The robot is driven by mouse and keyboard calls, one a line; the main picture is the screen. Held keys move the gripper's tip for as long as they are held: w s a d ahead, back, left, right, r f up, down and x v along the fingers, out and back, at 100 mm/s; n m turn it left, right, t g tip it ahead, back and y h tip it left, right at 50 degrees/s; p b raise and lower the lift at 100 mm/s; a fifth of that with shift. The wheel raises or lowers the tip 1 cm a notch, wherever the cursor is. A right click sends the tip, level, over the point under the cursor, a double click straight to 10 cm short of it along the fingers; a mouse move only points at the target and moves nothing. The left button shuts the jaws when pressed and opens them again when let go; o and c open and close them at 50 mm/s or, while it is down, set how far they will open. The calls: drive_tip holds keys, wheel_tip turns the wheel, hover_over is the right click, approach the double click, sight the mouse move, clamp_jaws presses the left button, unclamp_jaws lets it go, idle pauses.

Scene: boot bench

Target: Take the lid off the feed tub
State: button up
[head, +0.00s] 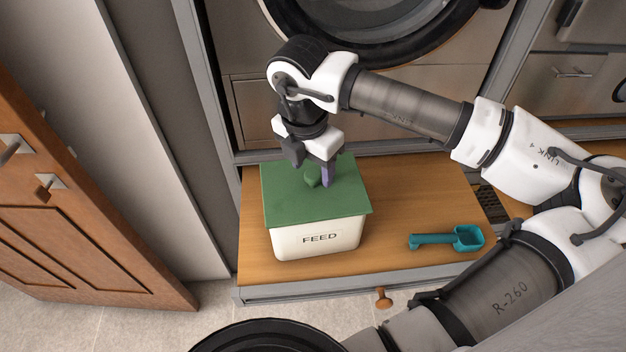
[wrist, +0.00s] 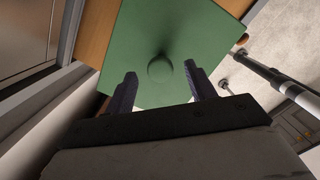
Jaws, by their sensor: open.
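The feed tub (head: 318,240) is cream with the word FEED on its front and stands on the wooden bench top. Its green lid (head: 335,203) lies flat on it and covers the inside. The lid has a small green knob (head: 312,174) in its middle; the knob also shows in the wrist view (wrist: 160,69). My gripper (head: 318,175) points down just over the lid, around the knob's area in the head view. In the wrist view my gripper (wrist: 158,82) is open, its dark fingers apart, with the knob between and slightly beyond the tips. I see no contact with the knob.
A teal scoop (head: 450,239) lies on the bench top (head: 400,200) right of the tub. A drawer with a wooden knob (head: 381,298) is below. An orange-brown door (head: 75,220) stands at the left. Free bench room lies right of the tub.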

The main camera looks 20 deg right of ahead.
drive_tip(key=shift+w+d+f, duration=0.1)
drive_tip(key=shift+d+f, duration=0.05)
drive_tip(key=shift+f, duration=1.25)
drive_tip(key=c, duration=1.1)
drive_tip(key=shift+o, duration=0.2)
drive_tip(key=shift+r, duration=0.15)
